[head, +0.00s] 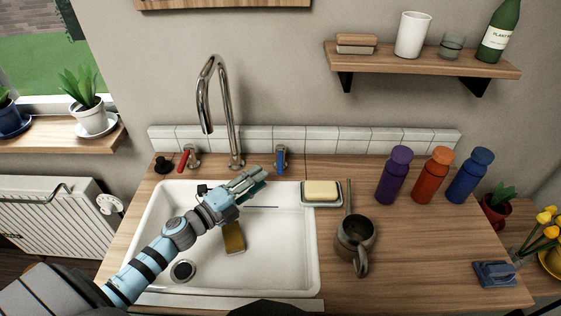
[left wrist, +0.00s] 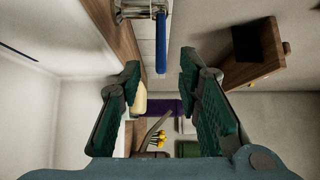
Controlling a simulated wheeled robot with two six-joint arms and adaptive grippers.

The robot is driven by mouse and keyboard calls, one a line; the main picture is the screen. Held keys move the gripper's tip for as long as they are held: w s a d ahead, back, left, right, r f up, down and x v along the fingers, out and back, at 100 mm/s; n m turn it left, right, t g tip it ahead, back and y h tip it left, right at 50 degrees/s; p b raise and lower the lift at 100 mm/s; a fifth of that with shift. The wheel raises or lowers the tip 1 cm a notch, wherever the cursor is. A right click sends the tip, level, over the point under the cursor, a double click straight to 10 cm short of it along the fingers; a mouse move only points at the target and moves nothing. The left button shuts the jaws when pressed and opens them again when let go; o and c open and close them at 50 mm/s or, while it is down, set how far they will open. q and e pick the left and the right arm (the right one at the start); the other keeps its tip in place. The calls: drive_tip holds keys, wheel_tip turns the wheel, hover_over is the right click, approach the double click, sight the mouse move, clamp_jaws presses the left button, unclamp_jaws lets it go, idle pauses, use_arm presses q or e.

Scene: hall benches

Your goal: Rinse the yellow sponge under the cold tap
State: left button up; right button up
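A dark-yellow sponge (head: 234,238) lies in the white sink (head: 306,262), partly behind my left wrist. The curved chrome spout (head: 228,110) stands behind the sink, and no water shows from it. The cold tap with a blue lever (head: 281,158) is right of the spout; its blue lever also shows in the left wrist view (left wrist: 161,42). My left gripper (head: 252,182) is over the sink's back edge, in front of and a little left of the blue lever. Its fingers (left wrist: 160,72) are apart, with nothing held. The right gripper is out of view.
A red-handled tap (head: 187,157) stands left of the spout. A pale yellow block (head: 321,189) sits on a dish right of the sink, near a mug (head: 355,240). Purple (head: 394,176), orange (head: 433,176) and blue (head: 470,177) bottles stand farther right.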

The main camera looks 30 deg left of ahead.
sight(280, 163)
use_arm(q)
drive_tip(key=x, duration=0.8)
drive_tip(key=shift+w+d+p, duration=0.2)
drive_tip(key=shift+w+p, duration=0.1)
drive_tip(key=shift+p, duration=0.1)
drive_tip(key=shift+c, duration=0.6)
clamp_jaws()
